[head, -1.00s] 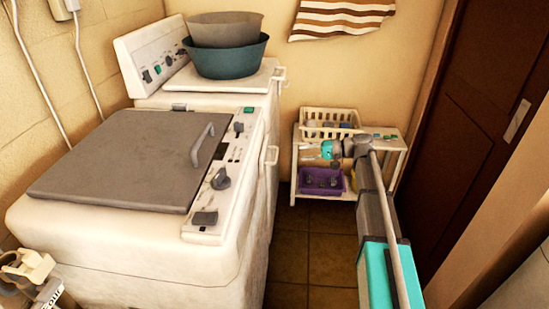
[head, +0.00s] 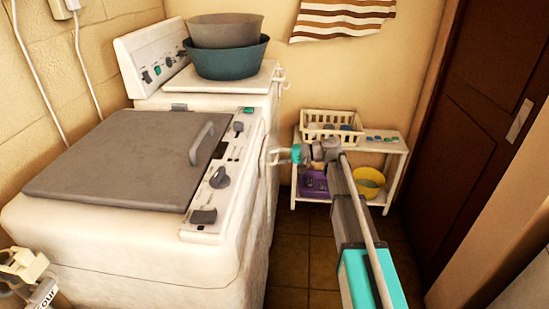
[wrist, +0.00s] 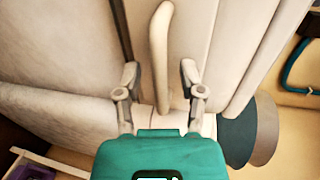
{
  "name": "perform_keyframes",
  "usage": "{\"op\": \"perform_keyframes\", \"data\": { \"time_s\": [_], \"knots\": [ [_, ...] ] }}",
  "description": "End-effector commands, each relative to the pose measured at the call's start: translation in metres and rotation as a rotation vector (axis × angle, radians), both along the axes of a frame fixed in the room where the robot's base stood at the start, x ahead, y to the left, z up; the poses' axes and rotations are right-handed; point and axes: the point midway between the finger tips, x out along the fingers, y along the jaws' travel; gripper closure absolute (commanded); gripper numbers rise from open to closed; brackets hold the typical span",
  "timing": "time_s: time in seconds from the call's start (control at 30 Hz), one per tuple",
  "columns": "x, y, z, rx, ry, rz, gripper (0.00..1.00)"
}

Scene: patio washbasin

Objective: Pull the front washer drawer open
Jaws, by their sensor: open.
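The front washer (head: 222,262) is the near white machine with a grey lid (head: 120,160) and a control strip. A white handle (head: 263,160) sticks out from its right side. In the wrist view the handle (wrist: 160,45) is a pale curved bar on a cream panel (wrist: 198,25); the panel looks flush with the machine. My gripper (head: 284,155) is at the handle. In the wrist view my gripper (wrist: 159,77) is open, one finger on each side of the bar's lower part. I cannot tell whether either finger touches it.
A second machine (head: 215,80) behind bears stacked basins (head: 232,60) and has its own handle (head: 280,82). A white shelf (head: 398,147) with a basket (head: 330,117) and yellow bucket (head: 368,180) stands at the back. The tiled floor (head: 290,250) right of the washer is clear.

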Motion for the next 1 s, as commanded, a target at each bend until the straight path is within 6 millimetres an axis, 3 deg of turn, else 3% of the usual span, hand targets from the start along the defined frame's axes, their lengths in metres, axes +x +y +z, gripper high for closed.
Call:
{"op": "perform_keyframes", "data": {
  "time_s": [0.17, 0.4, 0.47, 1.0],
  "knots": [
    [0.0001, -0.0002, 0.0001, 0.000, 0.000, 0.000, 0.49],
    [0.0002, -0.0005, 0.0001, 0.000, 0.000, -0.001, 0.92],
    [0.0002, -0.0005, 0.0001, 0.000, 0.000, -0.001, 1.00],
    [-0.0031, -0.0020, -0.0002, -0.001, 0.001, 0.012, 1.00]
  ]
}}
